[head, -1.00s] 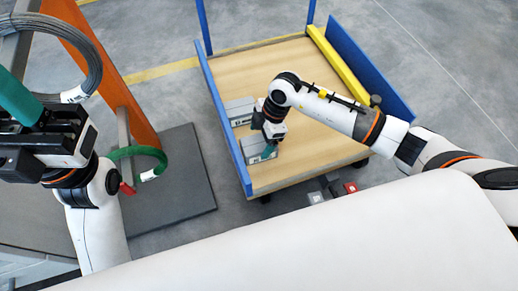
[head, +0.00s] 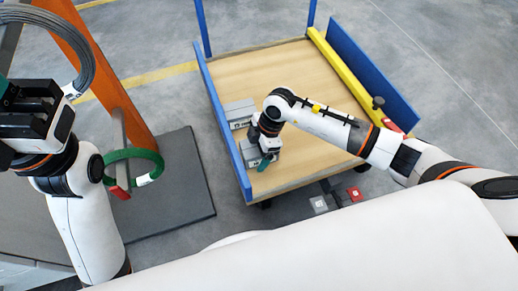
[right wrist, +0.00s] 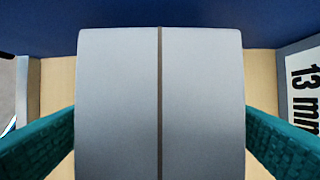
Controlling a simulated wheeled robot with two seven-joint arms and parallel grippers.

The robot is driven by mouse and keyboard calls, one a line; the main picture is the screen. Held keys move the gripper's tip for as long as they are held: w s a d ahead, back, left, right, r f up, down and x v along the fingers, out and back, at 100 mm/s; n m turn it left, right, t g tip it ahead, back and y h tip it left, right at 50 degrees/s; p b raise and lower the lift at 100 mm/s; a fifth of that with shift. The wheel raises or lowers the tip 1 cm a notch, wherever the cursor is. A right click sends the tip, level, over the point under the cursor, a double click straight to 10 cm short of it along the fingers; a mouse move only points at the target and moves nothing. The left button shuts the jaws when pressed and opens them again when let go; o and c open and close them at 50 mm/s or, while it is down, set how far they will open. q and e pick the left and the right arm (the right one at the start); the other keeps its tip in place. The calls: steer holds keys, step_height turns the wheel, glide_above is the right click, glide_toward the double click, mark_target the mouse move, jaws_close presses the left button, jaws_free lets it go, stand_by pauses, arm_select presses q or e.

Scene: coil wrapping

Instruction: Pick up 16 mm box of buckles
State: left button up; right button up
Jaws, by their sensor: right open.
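A grey box (head: 249,150) lies on the cart's wooden deck against the blue left rail. Its label is too small to read in the head view. My right gripper (head: 264,162) is down at this box, partly covering it. In the right wrist view the grey box (right wrist: 120,100), with a dark seam down its middle, sits between the open teal fingers, one on each side. A second box (head: 239,109) lies farther back; a box marked "13 mm" (right wrist: 303,88) shows at the right wrist view's right edge. My left gripper (head: 30,122) is at the left edge, its fingers mostly hidden.
The cart (head: 300,85) has blue rails and a yellow bar (head: 338,65); most of its deck is clear. A grey coil (head: 80,70) hangs by an orange post (head: 105,85). A green coil (head: 150,155) hangs lower, over a dark grey plate (head: 185,190).

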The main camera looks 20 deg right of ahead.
steer(key=shift+f, duration=0.1)
steer(key=shift+c, duration=0.4)
steer(key=c, duration=1.2)
steer(key=shift+c, duration=0.6)
